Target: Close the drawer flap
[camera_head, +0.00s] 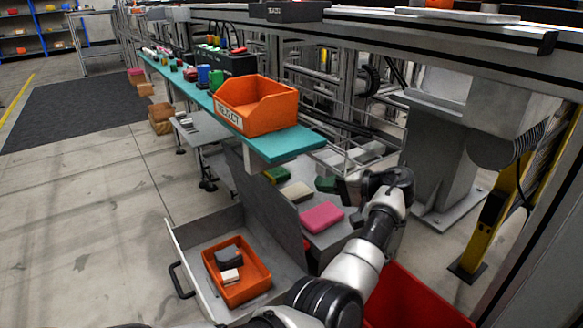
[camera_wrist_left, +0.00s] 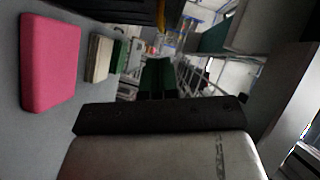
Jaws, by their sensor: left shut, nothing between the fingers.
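The drawer flap (camera_head: 272,208) is a dark grey panel standing tilted up between the drawer and the grey surface behind it. The pulled-out drawer (camera_head: 196,283) is light grey with a black handle (camera_head: 180,281) on its front. My left gripper (camera_head: 325,184) is over the grey surface, on the far side of the flap from the drawer and apart from the flap. Its fingers look closed and empty; they also show in the left wrist view (camera_wrist_left: 157,78). My right gripper is not in view.
An orange bin (camera_head: 246,292) with small dark and white items sits in the drawer. A pink block (camera_head: 322,217), a beige block (camera_head: 296,192) and a green block (camera_head: 276,174) lie behind the flap. A teal shelf (camera_head: 282,148) with an orange reject bin (camera_head: 262,112) overhangs them.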

